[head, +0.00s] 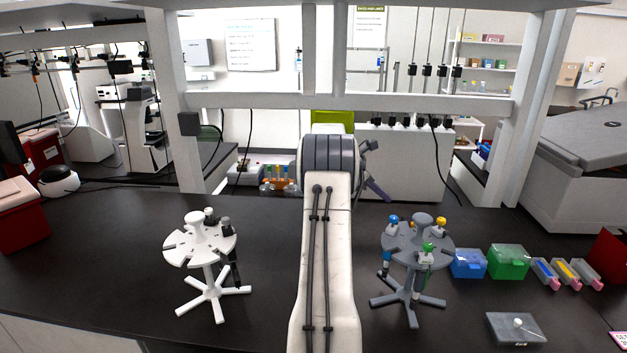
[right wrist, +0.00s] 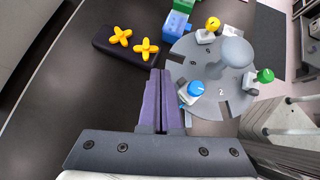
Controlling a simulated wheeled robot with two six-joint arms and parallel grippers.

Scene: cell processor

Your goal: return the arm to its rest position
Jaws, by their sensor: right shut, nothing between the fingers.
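My right arm rises through the middle of the head view, and its gripper (head: 377,188) shows as dark purple-grey parts at the arm's far end, partly hidden by the arm. In the right wrist view the two purple fingers (right wrist: 160,75) are pressed together with nothing between them. They point past the grey pipette carousel (right wrist: 212,65), marked "2", and appear close to its blue-topped pipette (right wrist: 196,88); I cannot tell the exact gap. My left gripper is out of view.
The grey carousel (head: 419,240) stands on the black bench right of my arm, holding several pipettes. A white carousel (head: 200,243) stands left. Blue (head: 468,264) and green (head: 508,262) boxes are at right. A rack with coloured bottles (head: 278,184) is behind. The bench's left front is clear.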

